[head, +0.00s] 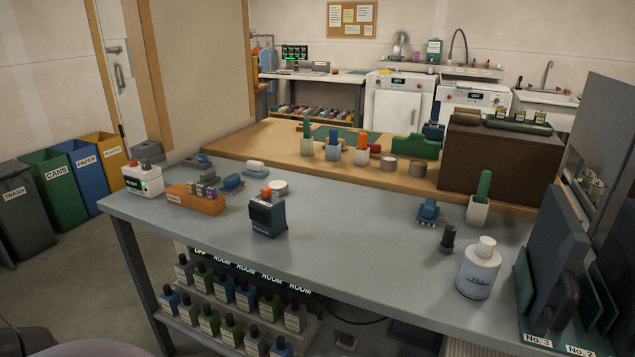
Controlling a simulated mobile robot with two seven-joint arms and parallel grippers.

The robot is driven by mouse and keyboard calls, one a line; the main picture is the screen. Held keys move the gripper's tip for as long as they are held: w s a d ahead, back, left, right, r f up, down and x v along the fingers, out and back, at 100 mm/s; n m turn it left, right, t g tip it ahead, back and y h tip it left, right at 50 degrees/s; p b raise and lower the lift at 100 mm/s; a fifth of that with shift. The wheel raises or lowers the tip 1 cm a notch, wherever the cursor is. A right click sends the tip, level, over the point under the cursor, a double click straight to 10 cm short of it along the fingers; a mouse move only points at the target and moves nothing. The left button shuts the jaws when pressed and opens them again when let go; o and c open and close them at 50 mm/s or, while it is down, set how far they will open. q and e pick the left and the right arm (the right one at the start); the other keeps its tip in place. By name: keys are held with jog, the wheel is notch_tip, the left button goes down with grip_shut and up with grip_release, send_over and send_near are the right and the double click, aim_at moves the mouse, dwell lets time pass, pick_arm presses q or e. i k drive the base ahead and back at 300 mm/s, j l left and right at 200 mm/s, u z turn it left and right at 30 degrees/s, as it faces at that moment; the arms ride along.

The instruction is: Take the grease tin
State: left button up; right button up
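No label reading grease shows, so I cannot tell for sure which thing is the grease tin. A small, low round tin with a pale top (279,187) sits on the grey table (345,215), behind a dark blue box-shaped device (268,218). Two more short round tins, one brownish (388,164) and one grey (417,168), stand on the wooden table behind. Neither of my grippers is in view.
An orange bin (195,202) and a white device (142,180) stand at the grey table's left. A white bottle (478,270), a dark knob-like thing (447,238) and upright panels (553,255) stand at right. The table's middle is clear.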

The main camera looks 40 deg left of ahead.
aim_at(279, 188)
jog(key=u, duration=1.55)
